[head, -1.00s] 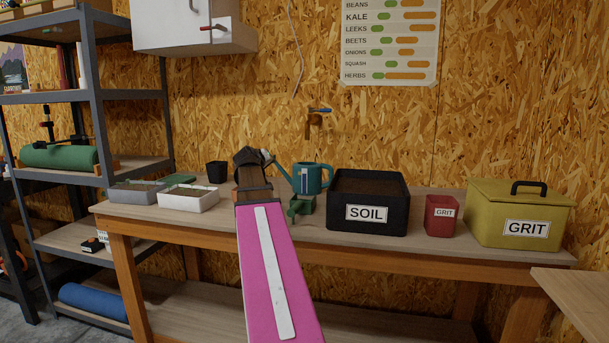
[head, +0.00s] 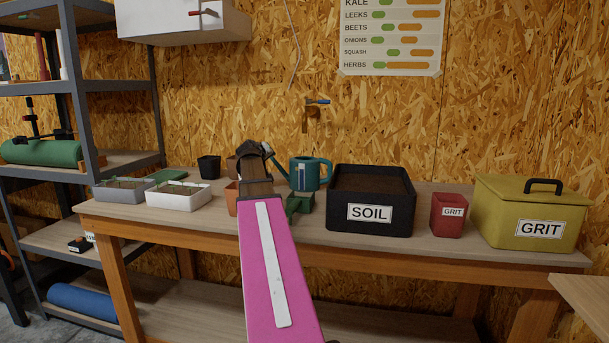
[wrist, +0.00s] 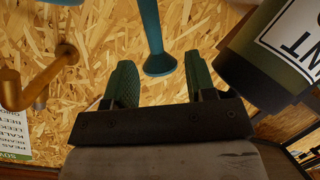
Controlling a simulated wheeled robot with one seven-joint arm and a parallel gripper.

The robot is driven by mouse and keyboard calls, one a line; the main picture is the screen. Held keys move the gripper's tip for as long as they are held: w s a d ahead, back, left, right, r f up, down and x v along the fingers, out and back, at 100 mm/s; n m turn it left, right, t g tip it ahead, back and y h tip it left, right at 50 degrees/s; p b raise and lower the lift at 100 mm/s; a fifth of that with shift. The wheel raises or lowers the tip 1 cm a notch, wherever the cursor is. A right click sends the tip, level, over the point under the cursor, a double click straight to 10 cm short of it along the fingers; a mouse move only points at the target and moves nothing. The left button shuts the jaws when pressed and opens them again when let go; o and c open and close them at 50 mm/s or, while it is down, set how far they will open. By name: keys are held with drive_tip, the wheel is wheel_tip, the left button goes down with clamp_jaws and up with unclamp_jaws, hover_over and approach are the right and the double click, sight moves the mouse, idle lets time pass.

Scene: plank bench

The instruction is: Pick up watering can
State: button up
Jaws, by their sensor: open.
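The teal watering can (head: 312,174) stands upright on the bench, left of the soil box. It has a white label, a handle on its right and a spout rising to the left. My arm's end hides part of the spout's side in the head view. In the wrist view a teal tube with a flared end, which looks like the spout (wrist: 155,45), hangs in from the top. My gripper (wrist: 158,64) is open, with green pads either side of that flared end. It looks empty; I cannot tell whether it touches the spout.
The black soil box (head: 371,190), red grit pot (head: 448,213) and yellow grit box (head: 528,212) stand right of the can. White (head: 178,195) and grey trays stand left. A terracotta pot (head: 231,198) is partly behind my arm. A brass tap (head: 310,117) is on the wall.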

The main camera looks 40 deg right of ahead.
drive_tip(key=x, duration=0.5)
drive_tip(key=shift+s, duration=0.2)
clamp_jaws()
drive_tip(key=shift+r, duration=0.1)
idle(1.0)
